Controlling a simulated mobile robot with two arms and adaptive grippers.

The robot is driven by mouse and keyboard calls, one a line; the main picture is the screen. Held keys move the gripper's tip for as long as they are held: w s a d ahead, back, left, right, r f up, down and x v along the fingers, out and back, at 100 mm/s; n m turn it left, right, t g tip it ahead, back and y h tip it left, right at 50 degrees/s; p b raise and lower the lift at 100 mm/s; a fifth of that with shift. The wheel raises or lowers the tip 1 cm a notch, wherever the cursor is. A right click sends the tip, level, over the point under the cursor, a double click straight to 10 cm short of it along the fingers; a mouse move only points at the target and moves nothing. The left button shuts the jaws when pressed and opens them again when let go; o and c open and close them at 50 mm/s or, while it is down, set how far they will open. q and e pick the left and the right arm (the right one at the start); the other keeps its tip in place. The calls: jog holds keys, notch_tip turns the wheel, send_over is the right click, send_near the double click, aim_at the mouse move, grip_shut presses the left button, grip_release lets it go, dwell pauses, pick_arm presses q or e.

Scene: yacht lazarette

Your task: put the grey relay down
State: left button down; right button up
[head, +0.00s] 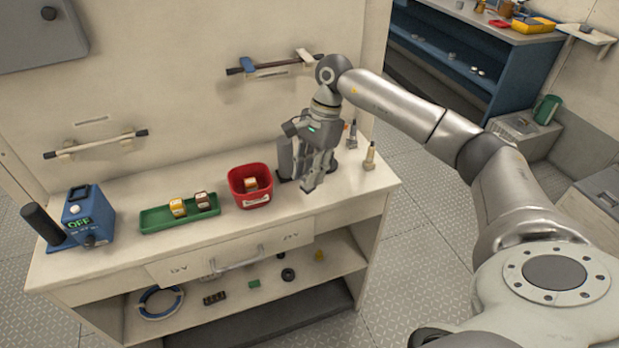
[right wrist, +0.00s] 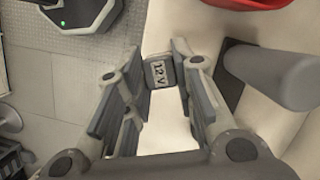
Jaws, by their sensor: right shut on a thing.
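The grey relay (right wrist: 160,71), marked "12 V", sits between the fingertips of my right gripper (right wrist: 162,76) in the right wrist view. That gripper is shut on it. In the head view my right gripper (head: 318,180) points down, low over the right part of the bench top (head: 345,195), right of the red bin (head: 250,199). I cannot make out the relay there, nor tell whether it touches the bench. My left gripper is not in view.
A grey cylinder (right wrist: 270,75) on a dark base stands close beside the gripper. Two small fittings stand at the bench's right end, one here (head: 370,157). A green tray (head: 154,220) holds two relays. A blue device (head: 88,212) reads OFF. Bare bench lies in front of the gripper.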

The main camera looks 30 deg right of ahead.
jog(key=shift+d+f+p, duration=0.15)
jog(key=shift+f+p, duration=0.2)
jog(key=shift+f, duration=0.1)
notch_tip(320, 180, down, 2)
jog(key=shift+f+p, duration=0.1)
jog(key=shift+p, duration=0.4)
jog(key=shift+f, duration=0.2)
jog(key=shift+f+b, duration=0.15)
jog(key=shift+b, duration=0.15)
jog(key=o, duration=0.9)
